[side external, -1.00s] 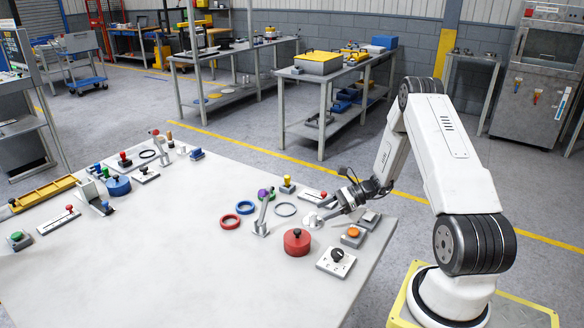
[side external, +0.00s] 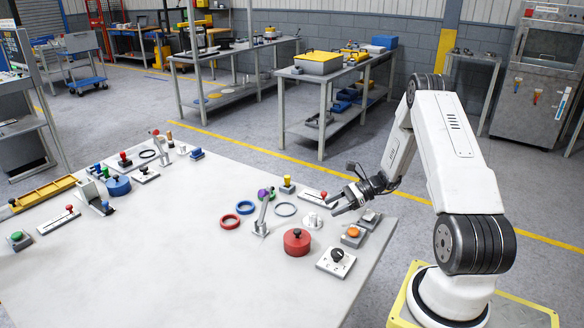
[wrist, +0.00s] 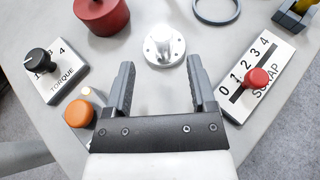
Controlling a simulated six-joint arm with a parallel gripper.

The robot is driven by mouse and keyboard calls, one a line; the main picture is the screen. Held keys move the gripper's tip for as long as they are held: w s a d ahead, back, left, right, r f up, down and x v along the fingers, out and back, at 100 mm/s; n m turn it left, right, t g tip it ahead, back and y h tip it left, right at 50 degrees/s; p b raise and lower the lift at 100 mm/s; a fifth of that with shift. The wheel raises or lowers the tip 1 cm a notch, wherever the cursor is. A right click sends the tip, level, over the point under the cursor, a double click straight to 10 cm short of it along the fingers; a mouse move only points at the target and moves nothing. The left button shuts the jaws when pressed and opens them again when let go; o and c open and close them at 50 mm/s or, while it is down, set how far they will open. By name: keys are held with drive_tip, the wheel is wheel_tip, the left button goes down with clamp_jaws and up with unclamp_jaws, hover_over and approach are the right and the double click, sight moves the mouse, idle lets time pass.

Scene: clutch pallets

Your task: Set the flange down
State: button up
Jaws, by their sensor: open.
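The flange (side external: 312,221) is a pale metal disc with a raised round hub and small holes in its rim. It sits on the table (side external: 190,260) near the right edge. In the wrist view the flange (wrist: 164,46) lies just beyond my fingertips, flat and apart from them. My gripper (side external: 340,204) is open and empty, above the table and to the right of the flange. In the wrist view my gripper (wrist: 160,80) shows two dark fingers spread wide with bare table between them.
Around the flange are a red cylinder (side external: 297,241), a TORQUE knob block (wrist: 50,70), an orange button (wrist: 78,114), a SCRAP slider (wrist: 258,78) and a grey-blue ring (side external: 285,209). A metal lever post (side external: 262,218) stands to its left. The table's middle is clear.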

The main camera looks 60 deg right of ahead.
drive_tip(key=a+n+g, duration=0.1)
drive_tip(key=a+n, duration=0.1)
drive_tip(key=a, duration=0.1)
drive_tip(key=a+r+n+g, duration=0.1)
drive_tip(key=a+g, duration=0.1)
drive_tip(key=a+r+n+g, duration=0.1)
drive_tip(key=a+n+g, duration=0.1)
drive_tip(key=a, duration=0.1)
drive_tip(key=shift+w+a+r+n, duration=0.25)
drive_tip(key=shift+w+a+n, duration=0.05)
drive_tip(key=shift+w, duration=0.05)
drive_tip(key=s+a+r+n+h, duration=0.2)
drive_tip(key=a+r+n+h, duration=0.1)
drive_tip(key=a+n, duration=0.3)
drive_tip(key=s+a+r+n+g+h, duration=0.1)
drive_tip(key=s+a+r+n+h, duration=0.1)
drive_tip(key=a+n, duration=0.4)
drive_tip(key=s+a+r+n+h, duration=0.2)
drive_tip(key=a+r+n+h, duration=0.2)
drive_tip(key=n, duration=0.5)
drive_tip(key=shift+a+g+h, duration=0.3)
drive_tip(key=shift+a+g, duration=0.1)
drive_tip(key=shift+a, duration=0.8)
